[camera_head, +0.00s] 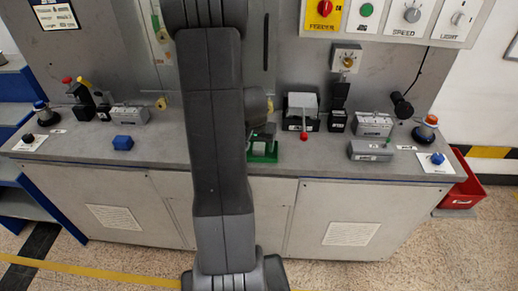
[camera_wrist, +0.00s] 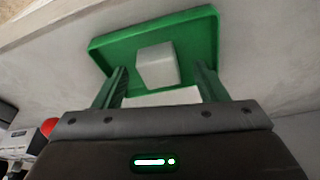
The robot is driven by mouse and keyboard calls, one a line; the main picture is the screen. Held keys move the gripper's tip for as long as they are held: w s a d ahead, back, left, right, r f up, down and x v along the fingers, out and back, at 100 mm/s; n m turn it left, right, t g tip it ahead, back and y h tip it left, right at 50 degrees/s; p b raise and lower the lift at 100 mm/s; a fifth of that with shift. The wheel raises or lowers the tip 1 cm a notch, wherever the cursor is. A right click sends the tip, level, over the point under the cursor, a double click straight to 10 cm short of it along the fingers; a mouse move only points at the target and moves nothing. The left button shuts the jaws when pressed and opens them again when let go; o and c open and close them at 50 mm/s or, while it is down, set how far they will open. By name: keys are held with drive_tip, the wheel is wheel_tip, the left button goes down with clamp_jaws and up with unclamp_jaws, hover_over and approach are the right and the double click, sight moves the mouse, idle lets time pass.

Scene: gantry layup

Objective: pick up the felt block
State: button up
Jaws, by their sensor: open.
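A pale grey-white block (camera_wrist: 158,66), which looks like the felt block, sits in a shallow green tray (camera_wrist: 207,45) in the wrist view. My gripper (camera_wrist: 160,72) is open, with one finger to the left of the block and one to the right. Gaps show between the block and both fingers, and I cannot tell how high the fingers are above the tray. A second white patch (camera_wrist: 162,97) shows between the fingers, nearer the wrist. In the head view my arm hides most of the tray (camera_head: 263,157), and I cannot make out the block there.
The tray is at the front of a grey bench (camera_head: 75,146). A blue object (camera_head: 123,143) lies to the left. A red-knobbed lever box (camera_head: 301,112) and grey boxes (camera_head: 370,151) stand to the right.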

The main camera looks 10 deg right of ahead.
drive_tip(key=c, duration=1.1)
